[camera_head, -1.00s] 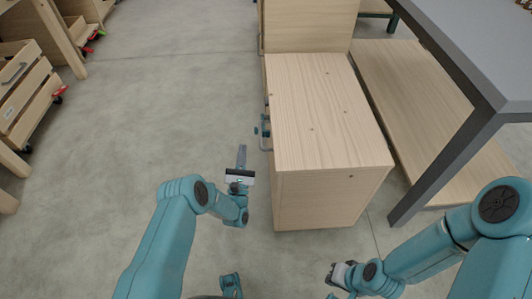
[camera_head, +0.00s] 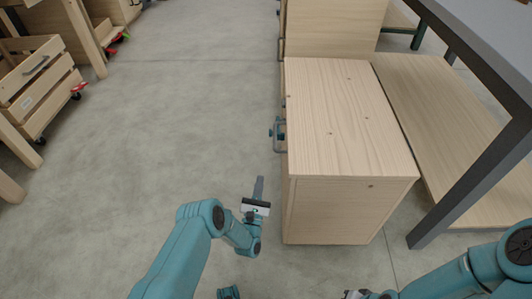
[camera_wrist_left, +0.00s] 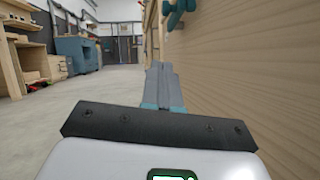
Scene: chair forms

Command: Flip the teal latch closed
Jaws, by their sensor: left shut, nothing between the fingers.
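The teal latch (camera_head: 278,132) is on the left side of the wooden cabinet (camera_head: 345,115), beside a grey handle (camera_head: 280,150). Its exact position is too small to tell. In the left wrist view, a teal part (camera_wrist_left: 176,12) shows at the top edge on the wooden face. My left gripper (camera_head: 260,180) is shut and empty, apart from the latch, below and slightly left of it in the head view. Its fingers (camera_wrist_left: 160,80) point forward along the wooden face in the wrist view. Only a sliver of my right gripper (camera_head: 355,294) shows at the bottom edge; its jaws are hidden.
A grey-topped table (camera_head: 490,50) with a wooden lower shelf (camera_head: 445,130) stands right of the cabinet. Wooden crates (camera_head: 38,80) on casters are at the far left. The concrete floor (camera_head: 160,120) left of the cabinet is clear.

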